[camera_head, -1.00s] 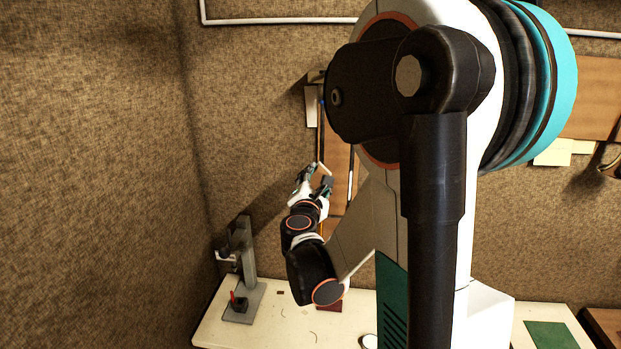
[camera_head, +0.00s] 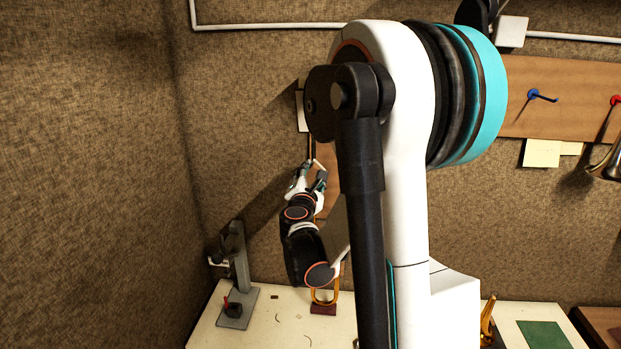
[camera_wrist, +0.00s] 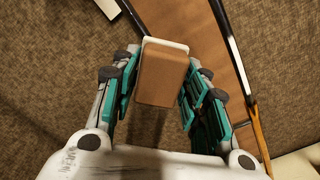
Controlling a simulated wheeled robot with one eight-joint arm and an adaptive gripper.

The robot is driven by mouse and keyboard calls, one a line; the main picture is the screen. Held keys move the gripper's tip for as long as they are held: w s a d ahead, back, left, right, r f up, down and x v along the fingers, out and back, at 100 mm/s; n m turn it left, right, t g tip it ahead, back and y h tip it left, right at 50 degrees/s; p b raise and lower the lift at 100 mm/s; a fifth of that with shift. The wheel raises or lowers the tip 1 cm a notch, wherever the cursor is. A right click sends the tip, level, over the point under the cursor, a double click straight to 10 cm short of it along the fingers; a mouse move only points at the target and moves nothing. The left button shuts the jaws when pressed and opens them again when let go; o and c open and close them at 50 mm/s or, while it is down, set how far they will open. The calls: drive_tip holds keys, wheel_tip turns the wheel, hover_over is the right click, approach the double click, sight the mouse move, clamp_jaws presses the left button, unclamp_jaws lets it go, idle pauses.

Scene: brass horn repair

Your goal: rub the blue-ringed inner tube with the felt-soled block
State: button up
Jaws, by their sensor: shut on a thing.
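My gripper (camera_wrist: 165,72) is shut on the felt-soled block (camera_wrist: 162,78), a brown block with a pale layer along its far edge. In the head view my gripper (camera_head: 317,172) is raised in front of the back wall, above the bench, and the block there is too small to make out clearly. I cannot make out the blue-ringed inner tube; my arm hides part of the wall. A thin brass rod or tube (camera_wrist: 258,135) shows at the right in the wrist view, apart from the block, with no blue ring visible on it.
A grey stand (camera_head: 239,265) is at the bench's left end. A brass loop (camera_head: 325,297) stands on a dark red base on the pale bench (camera_head: 270,325). A wooden board (camera_head: 575,90) with a blue hook (camera_head: 533,94) and a hanging horn (camera_head: 605,165) are at right.

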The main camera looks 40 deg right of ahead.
sight(311, 166)
drive_tip(key=shift+x, duration=1)
idle(0.4)
drive_tip(key=shift+r, duration=0.1)
drive_tip(key=shift+a+r+p, duration=0.1)
drive_tip(key=shift+r+p, duration=0.5)
drive_tip(key=shift+r, duration=1)
drive_tip(key=shift+r+p, duration=0.95)
drive_tip(key=shift+r, duration=0.9)
wheel_tip(311, 166, up, 9)
drive_tip(key=p, duration=0.4)
drive_tip(key=shift+f+b, duration=7.6)
drive_tip(key=shift+f, duration=0.5)
